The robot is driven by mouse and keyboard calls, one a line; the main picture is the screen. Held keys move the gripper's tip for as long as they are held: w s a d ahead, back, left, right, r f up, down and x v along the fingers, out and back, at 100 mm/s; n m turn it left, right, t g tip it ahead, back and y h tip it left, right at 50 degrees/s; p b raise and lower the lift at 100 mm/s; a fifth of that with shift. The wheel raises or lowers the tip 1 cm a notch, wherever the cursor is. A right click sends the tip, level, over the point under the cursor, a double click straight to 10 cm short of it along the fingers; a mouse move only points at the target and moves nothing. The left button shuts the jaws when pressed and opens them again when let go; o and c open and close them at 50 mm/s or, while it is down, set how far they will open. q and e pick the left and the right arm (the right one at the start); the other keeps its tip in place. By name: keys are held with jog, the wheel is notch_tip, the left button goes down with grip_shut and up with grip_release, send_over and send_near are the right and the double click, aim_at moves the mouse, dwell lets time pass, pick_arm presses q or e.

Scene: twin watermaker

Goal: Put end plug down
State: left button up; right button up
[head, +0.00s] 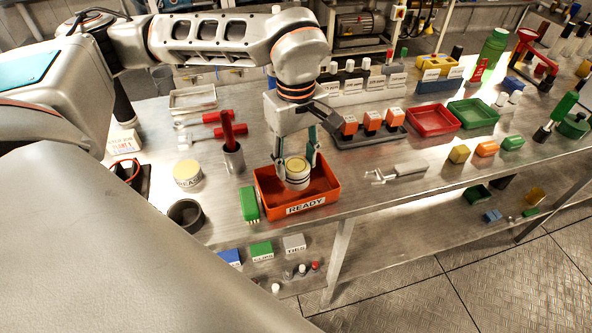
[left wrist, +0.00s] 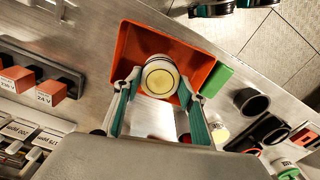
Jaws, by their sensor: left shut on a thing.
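The end plug (head: 297,178) is a short pale cylinder with dark bands and a cream top face. It is at the orange-red tray (head: 318,201) labelled READY, within its outline in the head view. My left gripper (head: 296,164) points down with a finger on either side of the plug and is shut on it. In the left wrist view the plug (left wrist: 160,78) sits between the fingertips (left wrist: 159,86), over the tray (left wrist: 128,54). I cannot tell whether its underside touches the tray floor. My right gripper is not in view.
A green block (head: 249,204) stands close against the tray's left side. A grey cup with a red-handled tool (head: 233,158), a cream-topped round piece (head: 187,174) and a dark ring (head: 186,214) are further left. A metal tool (head: 396,173) lies to the right on otherwise clear bench.

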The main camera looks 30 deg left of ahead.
aim_at(296, 165)
pick_arm(q)
notch_tip(296, 165, down, 3)
jog(key=shift+f, duration=0.15)
jog(key=shift+f, duration=0.1)
jog(key=o, duration=1.2)
